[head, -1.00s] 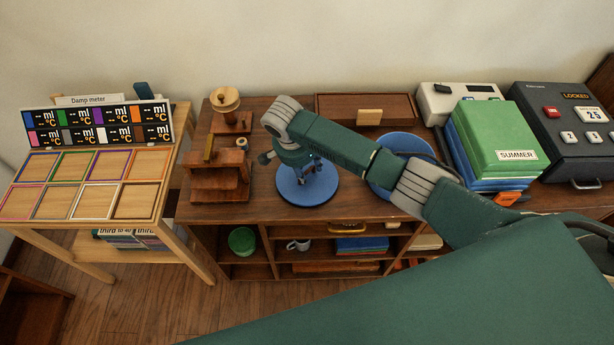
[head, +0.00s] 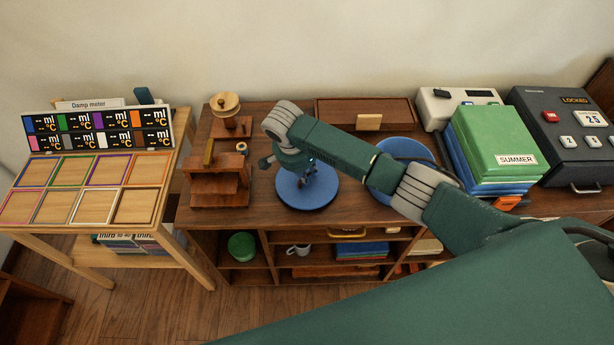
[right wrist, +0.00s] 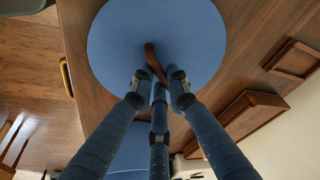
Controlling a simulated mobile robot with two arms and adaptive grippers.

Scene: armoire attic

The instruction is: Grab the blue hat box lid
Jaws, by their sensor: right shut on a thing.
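The blue hat box lid (head: 322,196) is a flat round disc on the top of the brown cabinet, left of the middle. A brown strap-like handle (right wrist: 151,55) stands up from its centre in the right wrist view, where the lid's blue face (right wrist: 110,40) fills the upper middle. My right gripper (head: 307,177) reaches down over the lid from above. Its fingers (right wrist: 158,85) are closed around the handle. I cannot tell any gap between lid and cabinet top. My left gripper is not in view.
A second blue round thing (head: 385,181) sits to the right, partly behind my right arm. A wooden stepped stand (head: 217,186) is close on the left. A wooden tray-like box (head: 340,112) lies behind. Green and blue boxes (head: 492,145) are stacked at the right.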

